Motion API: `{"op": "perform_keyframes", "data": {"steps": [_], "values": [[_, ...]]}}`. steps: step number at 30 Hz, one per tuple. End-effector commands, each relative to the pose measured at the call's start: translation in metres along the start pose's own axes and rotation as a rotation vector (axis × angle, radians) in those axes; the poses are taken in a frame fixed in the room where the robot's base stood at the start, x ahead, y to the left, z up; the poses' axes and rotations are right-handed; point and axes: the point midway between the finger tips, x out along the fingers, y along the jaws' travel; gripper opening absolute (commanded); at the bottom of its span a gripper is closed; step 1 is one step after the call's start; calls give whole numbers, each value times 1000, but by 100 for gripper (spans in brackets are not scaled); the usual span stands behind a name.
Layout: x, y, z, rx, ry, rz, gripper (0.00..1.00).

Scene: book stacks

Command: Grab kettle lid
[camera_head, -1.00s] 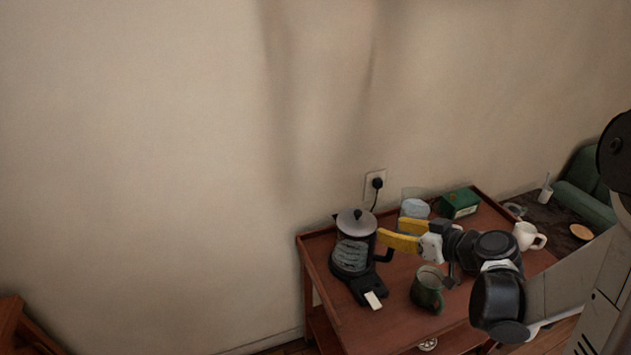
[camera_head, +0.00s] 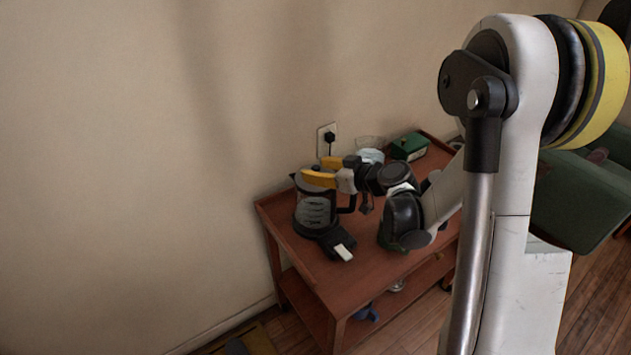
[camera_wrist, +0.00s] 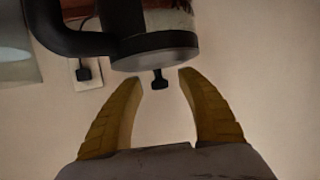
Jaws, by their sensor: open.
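The kettle (camera_head: 315,212) is a clear jug with a black handle and base, standing at the left end of the wooden table. Its grey lid (camera_wrist: 155,50) is on it, and the lid's black knob (camera_wrist: 159,79) shows in the wrist view between the ends of my fingers. My gripper (camera_wrist: 160,82) is open, with one yellow finger on each side of the knob and a gap on both sides. In the head view my gripper (camera_head: 322,172) is at the kettle's top and covers most of the lid.
The wooden table (camera_head: 285,225) has a raised rim. A green box (camera_head: 409,147) and a clear container (camera_head: 371,156) stand behind my arm. A wall socket with a plug (camera_head: 328,138) is behind the kettle. A white-tipped black piece (camera_head: 343,252) lies in front of it.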

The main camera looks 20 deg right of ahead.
Motion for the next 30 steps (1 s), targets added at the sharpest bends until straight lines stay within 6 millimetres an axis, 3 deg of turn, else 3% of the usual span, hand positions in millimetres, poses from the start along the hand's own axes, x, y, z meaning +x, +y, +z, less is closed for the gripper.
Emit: {"op": "perform_keyframes", "data": {"steps": [8,12,13,25,30], "values": [[6,0,-1,0,0,1,44],[6,0,-1,0,0,1,2],[6,0,-1,0,0,1,0],[5,0,-1,-1,0,1,0],[1,0,-13,0,0,1,0]]}}
